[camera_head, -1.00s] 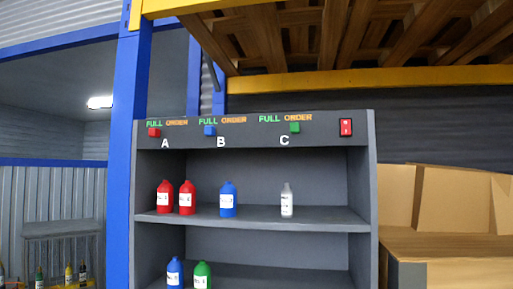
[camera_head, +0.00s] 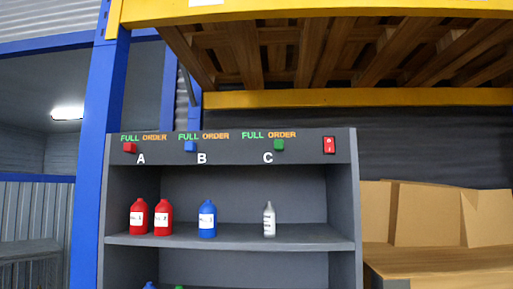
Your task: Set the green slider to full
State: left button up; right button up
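The green slider (camera_head: 279,145) is on the top panel of the grey shelf unit (camera_head: 230,146), above the letter C. It sits below the word ORDER, to the right of the green word FULL (camera_head: 252,135). The red slider (camera_head: 130,147) above A sits under its FULL label. The blue slider (camera_head: 190,146) above B lies between its FULL and ORDER labels, nearer FULL. Neither of my grippers shows in the view.
A red switch (camera_head: 329,145) is at the panel's right end. Two red bottles (camera_head: 138,217), a blue bottle (camera_head: 207,219) and a grey bottle (camera_head: 269,219) stand on the shelf. A yellow beam (camera_head: 350,98) and wooden pallets hang above; cardboard boxes (camera_head: 415,213) are at right.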

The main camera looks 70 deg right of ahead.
aim_at(278, 143)
jog(key=i, duration=0.8)
jog(key=z, duration=2.5)
